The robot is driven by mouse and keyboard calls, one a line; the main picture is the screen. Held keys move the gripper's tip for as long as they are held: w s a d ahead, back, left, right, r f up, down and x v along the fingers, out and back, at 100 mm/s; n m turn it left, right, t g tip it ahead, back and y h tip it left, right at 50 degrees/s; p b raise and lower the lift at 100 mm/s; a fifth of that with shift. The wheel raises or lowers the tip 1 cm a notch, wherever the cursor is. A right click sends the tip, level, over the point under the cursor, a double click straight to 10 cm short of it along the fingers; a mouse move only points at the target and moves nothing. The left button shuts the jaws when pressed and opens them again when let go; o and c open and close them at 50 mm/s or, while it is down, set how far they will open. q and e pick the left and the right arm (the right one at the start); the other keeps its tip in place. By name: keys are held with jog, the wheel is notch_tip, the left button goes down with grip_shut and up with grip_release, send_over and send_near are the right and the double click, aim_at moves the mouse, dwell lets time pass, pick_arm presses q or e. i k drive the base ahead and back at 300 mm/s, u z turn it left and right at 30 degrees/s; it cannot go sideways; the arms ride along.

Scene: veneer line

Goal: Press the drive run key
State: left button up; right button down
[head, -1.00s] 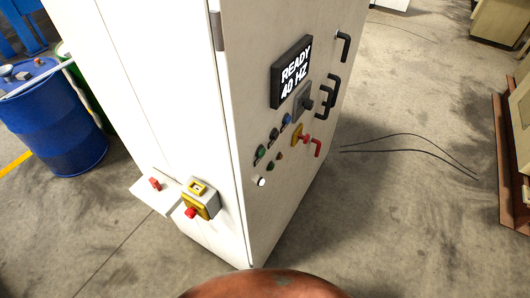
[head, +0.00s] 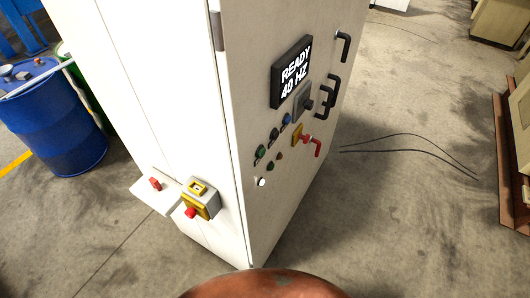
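A tall white drive cabinet (head: 245,60) stands in front of me. Its right-hand face carries a dark display (head: 291,73) reading "READY 40 HZ". The key labels are too small to read, so I cannot tell which is the run key. Neither of my grippers shows in the head view.
A yellow box with a red button (head: 199,201) juts from the left face. A blue drum (head: 52,120) stands at left. Cables lie on the floor at right.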

aim_at(262, 152)
jog(key=z, duration=1.95)
jog(key=k, duration=1.2)
jog(key=u, duration=1.35)
jog(key=i, duration=0.5)
